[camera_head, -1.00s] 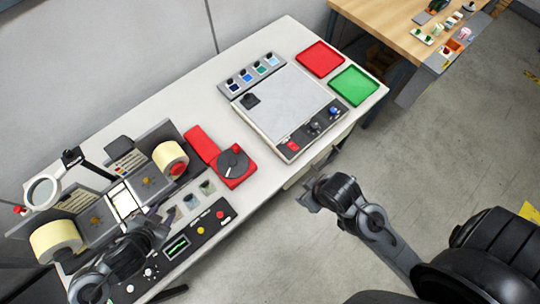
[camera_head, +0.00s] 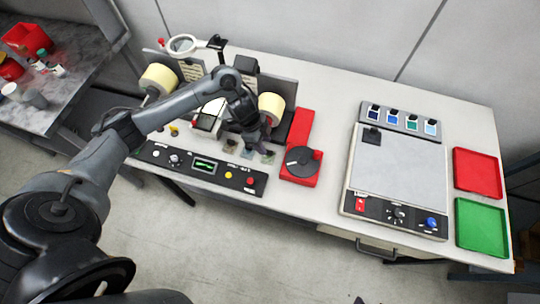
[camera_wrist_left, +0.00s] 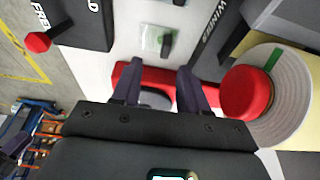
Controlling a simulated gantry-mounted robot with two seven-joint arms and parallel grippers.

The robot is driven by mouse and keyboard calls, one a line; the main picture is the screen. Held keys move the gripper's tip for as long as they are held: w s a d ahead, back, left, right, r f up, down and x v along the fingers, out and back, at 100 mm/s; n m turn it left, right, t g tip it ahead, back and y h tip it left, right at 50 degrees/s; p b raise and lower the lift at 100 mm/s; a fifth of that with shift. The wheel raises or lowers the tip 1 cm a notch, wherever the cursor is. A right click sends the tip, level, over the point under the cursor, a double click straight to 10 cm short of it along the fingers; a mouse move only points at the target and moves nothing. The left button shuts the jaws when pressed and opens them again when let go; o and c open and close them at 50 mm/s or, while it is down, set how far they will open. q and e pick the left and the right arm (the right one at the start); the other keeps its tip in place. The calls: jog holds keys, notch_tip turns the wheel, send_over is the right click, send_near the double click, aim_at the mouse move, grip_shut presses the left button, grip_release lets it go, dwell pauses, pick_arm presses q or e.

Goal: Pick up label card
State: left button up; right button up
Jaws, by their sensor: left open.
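Small label cards stand in a short row on the table between the rewinder and its control panel. One card (camera_head: 268,157) is at the right end of the row, just below my left gripper (camera_head: 260,142). In the left wrist view, a pale greenish card (camera_wrist_left: 151,38) with a dark tab lies ahead of the fingertips, apart from them. My left gripper also shows in that view (camera_wrist_left: 158,82), open with nothing between its fingers. My arm and gripper partly hide the other cards and the rewinder.
A red box with a grey dial (camera_head: 300,162) is close right of the gripper. The control panel (camera_head: 204,167) is in front of the cards. Yellowish label rolls (camera_head: 271,107) stand behind. A grey-topped station (camera_head: 398,165), red tray (camera_head: 477,172) and green tray (camera_head: 482,227) are to the right.

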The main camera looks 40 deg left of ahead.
aim_at(269, 151)
pick_arm(q)
jog(key=shift+w+a+x, duration=0.1)
jog(key=shift+w+x, duration=0.05)
jog(key=shift+x, duration=1.4)
jog(key=shift+w+a+x, duration=0.15)
jog(key=shift+w+x, duration=0.05)
jog(key=shift+x, duration=1.3)
grip_shut()
